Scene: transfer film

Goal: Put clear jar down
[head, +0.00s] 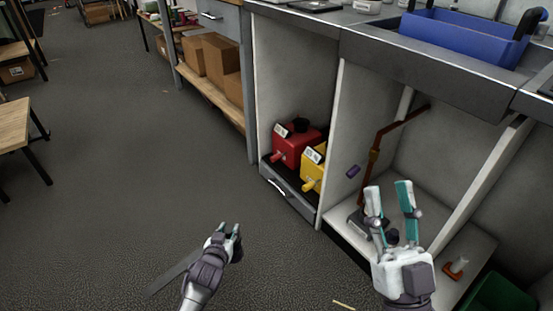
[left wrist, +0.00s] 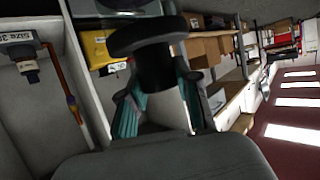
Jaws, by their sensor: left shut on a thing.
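My left gripper (head: 230,230) is low over the dark floor, left of the open cabinet. In the left wrist view its teal fingers (left wrist: 161,108) are shut on a pale, see-through body with a wide black top, which I take for the clear jar (left wrist: 168,108). The jar can hardly be made out in the head view. My right gripper (head: 388,188) is in front of the cabinet's right compartment. Its two teal fingers stand apart with nothing seen between them.
A red container (head: 292,148) and a yellow container (head: 311,172) sit on a pull-out drawer (head: 286,192). A blue bin (head: 455,38) stands on the counter. A green bin (head: 497,293) is at lower right. Boxes (head: 220,58) fill a shelf.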

